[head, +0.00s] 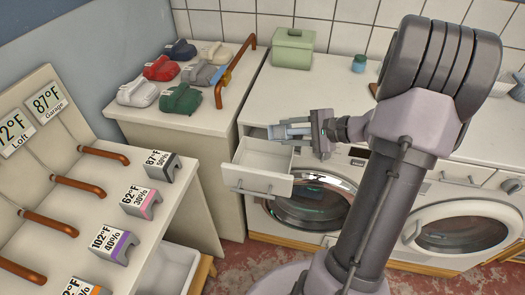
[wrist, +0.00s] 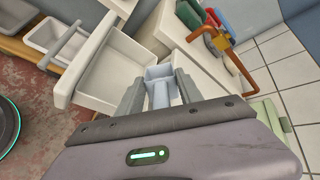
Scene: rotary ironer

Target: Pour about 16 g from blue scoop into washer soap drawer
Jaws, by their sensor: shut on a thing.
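The pale blue scoop (head: 283,131) is in my gripper (head: 300,130), above the back part of the pulled-out soap drawer. In the wrist view, the scoop's square cup (wrist: 158,71) sits between the fingers of my gripper (wrist: 160,92), which are shut on it. I cannot tell whether the cup holds anything. The white soap drawer (head: 258,182) is open at the upper left of the left washer (head: 340,170). In the wrist view, the drawer (wrist: 84,72) lies left of the scoop, and its visible floor looks bare.
A side counter (head: 165,122) left of the drawer bears several coloured containers and a copper pipe (head: 220,90). A green box (head: 292,48) and a teal jar (head: 359,63) stand behind on the washer top. A shelf with temperature tags (head: 112,243) fills the left.

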